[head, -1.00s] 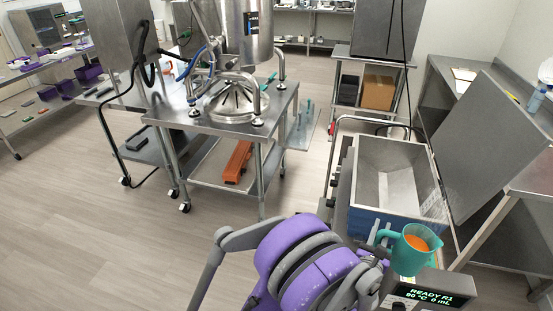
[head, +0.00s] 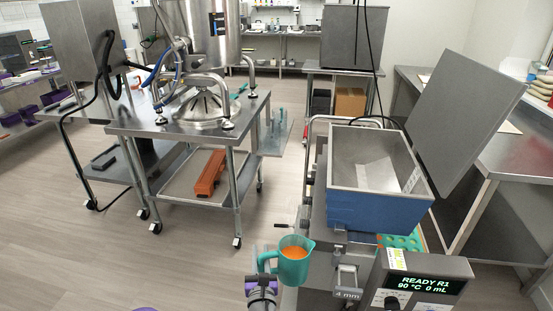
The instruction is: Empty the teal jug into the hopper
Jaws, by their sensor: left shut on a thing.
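The teal jug (head: 293,270) holds orange liquid and is upright, with its handle on the left. My left gripper (head: 264,279) is shut on the handle side; the fingertips are partly hidden. The jug is in front of and to the left of the hopper (head: 343,174), beside the depositor's body. The hopper is an open metal bin with a blue outside. The inner walls I can see are bare; its bottom is only partly visible.
A large grey lid panel (head: 468,105) stands tilted up to the right of the hopper. The control box (head: 421,284) reads "READY R1, 90 °C 0 mL". A steel cart (head: 183,130) with a kettle stands at the left. Open floor lies in front of it.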

